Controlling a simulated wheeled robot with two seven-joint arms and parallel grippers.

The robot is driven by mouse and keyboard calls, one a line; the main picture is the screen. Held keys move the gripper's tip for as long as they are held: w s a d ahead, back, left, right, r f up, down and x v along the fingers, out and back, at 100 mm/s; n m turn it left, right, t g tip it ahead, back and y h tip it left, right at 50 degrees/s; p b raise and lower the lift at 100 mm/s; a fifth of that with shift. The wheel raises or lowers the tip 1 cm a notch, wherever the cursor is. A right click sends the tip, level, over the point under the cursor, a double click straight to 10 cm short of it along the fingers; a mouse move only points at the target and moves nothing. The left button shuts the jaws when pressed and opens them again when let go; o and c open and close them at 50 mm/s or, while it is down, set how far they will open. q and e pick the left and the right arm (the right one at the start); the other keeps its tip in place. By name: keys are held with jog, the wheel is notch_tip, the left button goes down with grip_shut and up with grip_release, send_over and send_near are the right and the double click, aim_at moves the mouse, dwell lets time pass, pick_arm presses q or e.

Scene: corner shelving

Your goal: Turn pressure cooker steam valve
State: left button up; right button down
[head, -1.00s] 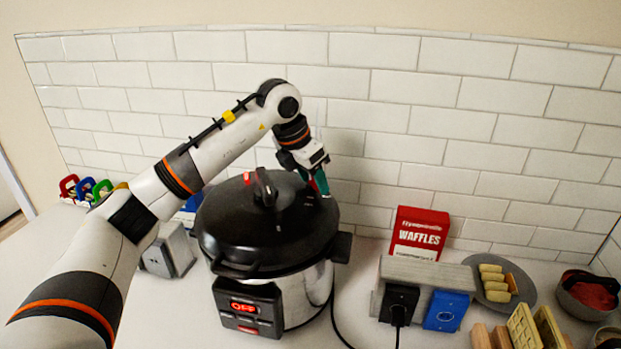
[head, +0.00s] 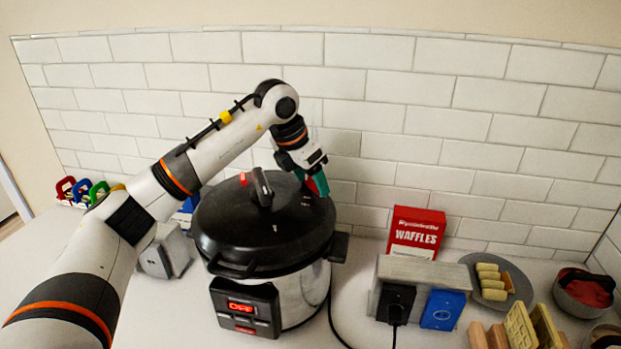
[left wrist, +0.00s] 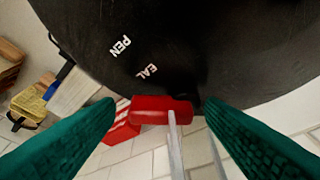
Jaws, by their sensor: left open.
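The pressure cooker (head: 305,290) stands upright on the counter, with a silver body, a black lid (head: 225,225) and a front panel reading OFF. My left gripper (head: 318,184) reaches over the lid's back right edge, its green fingers pointing down. In the left wrist view the open fingers (left wrist: 160,104) stand on either side of a red steam valve piece (left wrist: 150,110) with a pale metal stem. A gap shows between it and each finger. Partly visible white lettering, "PEN" and "EAL", is on the lid beside it. My right gripper is out of view.
A red waffles box (head: 416,232), a grey outlet block (head: 425,271) with a plugged cord and a plate (head: 519,286) of food are right of the cooker. A grey appliance (head: 165,253) stands left. A tiled wall (head: 420,90) rises close behind.

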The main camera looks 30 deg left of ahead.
pick_arm(q)
jog(key=b+v, duration=0.2)
jog(key=v, duration=1)
